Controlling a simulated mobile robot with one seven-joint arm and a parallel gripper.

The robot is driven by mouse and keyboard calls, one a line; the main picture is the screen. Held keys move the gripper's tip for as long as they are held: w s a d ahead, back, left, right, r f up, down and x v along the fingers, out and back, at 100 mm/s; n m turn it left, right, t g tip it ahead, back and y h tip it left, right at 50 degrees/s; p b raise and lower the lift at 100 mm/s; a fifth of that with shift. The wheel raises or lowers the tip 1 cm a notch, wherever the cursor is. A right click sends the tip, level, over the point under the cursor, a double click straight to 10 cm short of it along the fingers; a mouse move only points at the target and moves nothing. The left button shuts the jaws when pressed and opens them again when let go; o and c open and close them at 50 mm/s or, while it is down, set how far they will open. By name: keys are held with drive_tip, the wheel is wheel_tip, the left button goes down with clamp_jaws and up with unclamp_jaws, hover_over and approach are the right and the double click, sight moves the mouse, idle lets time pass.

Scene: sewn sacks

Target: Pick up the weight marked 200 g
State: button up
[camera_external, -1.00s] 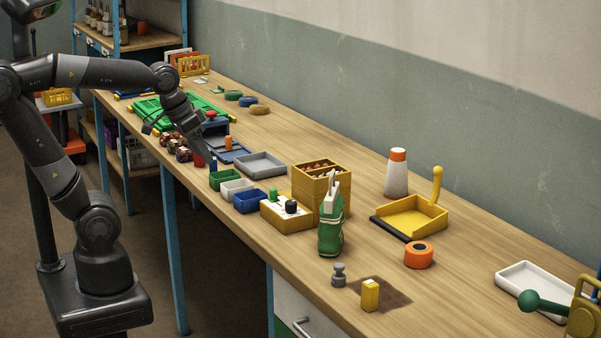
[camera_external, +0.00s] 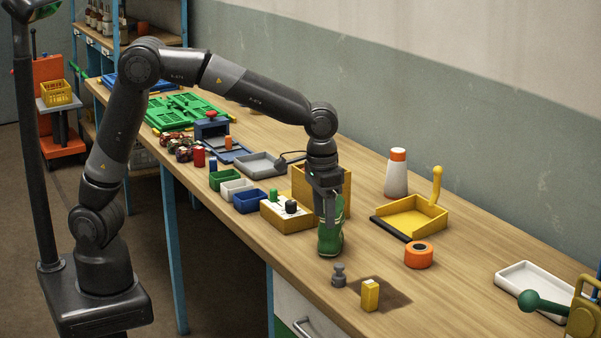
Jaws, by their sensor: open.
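A small grey knobbed piece (camera_external: 339,275), shaped like a weight, stands upright on the bench near its front edge. No 200 g marking can be read on it. A dark knob-shaped piece (camera_external: 291,207) stands in a yellow wooden block with a white top (camera_external: 284,217); its marking cannot be read either. My gripper (camera_external: 329,220) points down, in front of the green spray bottle (camera_external: 331,240) in this view, and hides much of it. It is open, above and a little left of the grey piece in the picture, with nothing seen between its fingers.
A yellow block (camera_external: 370,295) stands just right of the grey piece, by a dark patch on the bench. An orange tape roll (camera_external: 419,255) and a yellow dustpan (camera_external: 412,217) lie further right. A wooden box (camera_external: 305,187) stands behind my gripper.

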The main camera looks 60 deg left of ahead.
hover_over(340, 265)
drive_tip(key=s, duration=0.1)
drive_tip(key=f, duration=0.1)
drive_tip(key=a+f, duration=0.1)
drive_tip(key=f, duration=0.1)
wheel_tip(340, 265, down, 5)
drive_tip(key=shift+d+r, duration=0.15)
drive_tip(key=shift+r, duration=0.05)
drive_tip(key=shift+w+d+f, duration=0.1)
drive_tip(key=shift+w+f, duration=0.05)
drive_tip(key=shift+f, duration=0.9)
drive_tip(key=shift+w+d+f, duration=0.1)
drive_tip(key=shift+w+f, duration=0.05)
drive_tip(key=shift+f, duration=0.9)
drive_tip(key=shift+w+d+f, duration=0.1)
drive_tip(key=shift+w+f, duration=0.05)
drive_tip(key=shift+f, duration=0.9)
drive_tip(key=shift+r, duration=0.1)
drive_tip(key=c, duration=1.2)
